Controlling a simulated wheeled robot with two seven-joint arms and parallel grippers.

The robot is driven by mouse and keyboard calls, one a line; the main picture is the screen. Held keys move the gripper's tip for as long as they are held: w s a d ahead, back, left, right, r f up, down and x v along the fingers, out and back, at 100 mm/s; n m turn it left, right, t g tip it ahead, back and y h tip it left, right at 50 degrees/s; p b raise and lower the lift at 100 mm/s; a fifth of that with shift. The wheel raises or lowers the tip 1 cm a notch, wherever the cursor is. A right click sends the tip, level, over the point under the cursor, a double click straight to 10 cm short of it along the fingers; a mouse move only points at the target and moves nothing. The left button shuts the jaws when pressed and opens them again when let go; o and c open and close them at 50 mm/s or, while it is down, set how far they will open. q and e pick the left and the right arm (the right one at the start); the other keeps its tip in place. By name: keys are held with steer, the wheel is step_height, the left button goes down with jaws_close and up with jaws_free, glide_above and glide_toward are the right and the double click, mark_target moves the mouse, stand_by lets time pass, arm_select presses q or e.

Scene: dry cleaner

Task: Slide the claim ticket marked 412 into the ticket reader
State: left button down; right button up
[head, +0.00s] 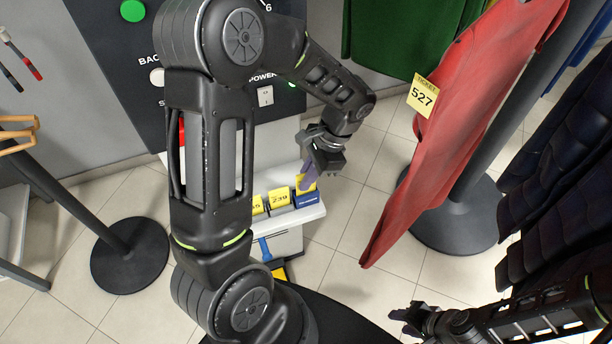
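My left gripper (311,180) reaches down over the right end of a white shelf (312,216). Its fingers overlap a yellow ticket (306,184) standing at a small blue holder (307,199). That ticket's number is hidden, and I cannot tell whether the fingers grip it. Left of it stands a yellow ticket marked 239 (279,198). Further left is another yellow ticket (257,205), partly hidden by my arm. I can read no 412, and I cannot identify the ticket reader. My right gripper (402,322) is low on the right, empty, with its fingers apart.
A dark panel (128,72) with buttons and a POWER switch (265,96) stands behind my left arm. Dark quilted garments (565,170) hang at the far right.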

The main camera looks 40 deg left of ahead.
arm_select(q)
steer(key=shift+f+b, duration=0.55)
steer(key=shift+f, duration=0.45)
steer(key=c, duration=1.5)
jaws_free()
steer(key=shift+c, duration=0.2)
steer(key=v, duration=0.7)
steer(key=shift+w+r+b, duration=0.2)
steer(key=shift+r+b, duration=0.15)
steer(key=shift+b, duration=0.05)
steer(key=shift+d, duration=0.1)
